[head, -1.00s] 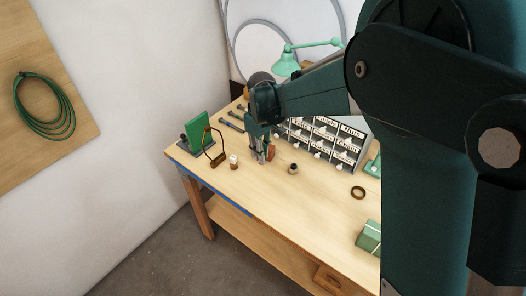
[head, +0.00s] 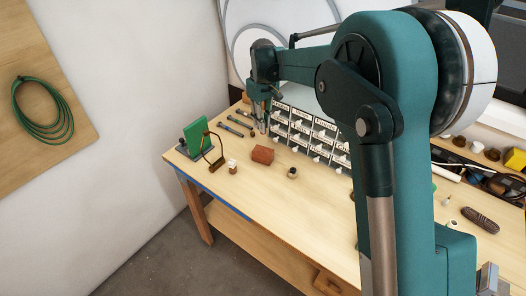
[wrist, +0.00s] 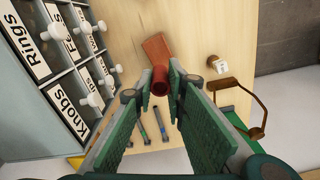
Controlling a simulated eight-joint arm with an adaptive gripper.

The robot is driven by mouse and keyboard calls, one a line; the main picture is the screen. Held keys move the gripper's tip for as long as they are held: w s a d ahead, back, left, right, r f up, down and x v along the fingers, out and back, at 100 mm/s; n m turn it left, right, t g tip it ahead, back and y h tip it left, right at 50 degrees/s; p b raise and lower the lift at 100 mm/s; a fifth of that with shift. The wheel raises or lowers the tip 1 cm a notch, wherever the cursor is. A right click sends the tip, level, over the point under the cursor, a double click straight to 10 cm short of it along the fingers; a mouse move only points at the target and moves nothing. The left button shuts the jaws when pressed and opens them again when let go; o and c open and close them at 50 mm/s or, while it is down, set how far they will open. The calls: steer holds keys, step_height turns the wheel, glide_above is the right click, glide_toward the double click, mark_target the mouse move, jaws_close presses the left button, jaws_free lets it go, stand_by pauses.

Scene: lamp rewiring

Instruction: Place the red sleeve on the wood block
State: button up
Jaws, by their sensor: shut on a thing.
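The red sleeve (wrist: 160,82) is a short, hollow red tube between my fingertips in the wrist view. My gripper (wrist: 161,87) is shut on it, with the tube's open end facing the camera. In the head view my gripper (head: 263,128) is above the back of the bench by the drawer rack, and the sleeve cannot be made out. The wood block (head: 262,155) is reddish brown and lies on the bench nearer the front than my gripper. In the wrist view the block (wrist: 156,47) appears just beyond the sleeve, partly hidden by it; whether they touch cannot be told there.
A labelled drawer rack (head: 310,132) stands at the back. A white-topped socket piece (head: 232,166), a wire-loop bracket (head: 213,160) and a green panel (head: 195,133) are left of the block. A small dark cylinder (head: 292,173) stands to its right. The front bench is clear.

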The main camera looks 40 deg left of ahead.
steer(key=shift+f, duration=0.1)
glide_above(263, 150)
steer(key=shift+f, duration=3.05)
steer(key=shift+f+p, duration=0.4)
steer(key=shift+f, duration=1.45)
steer(key=shift+f, duration=0.2)
steer(key=o, duration=0.8)
steer(key=shift+c, duration=0.2)
steer(key=shift+r, duration=0.15)
step_height(263, 150, up, 12)
steer(key=shift+r+b, duration=0.1)
steer(key=shift+b, duration=0.3)
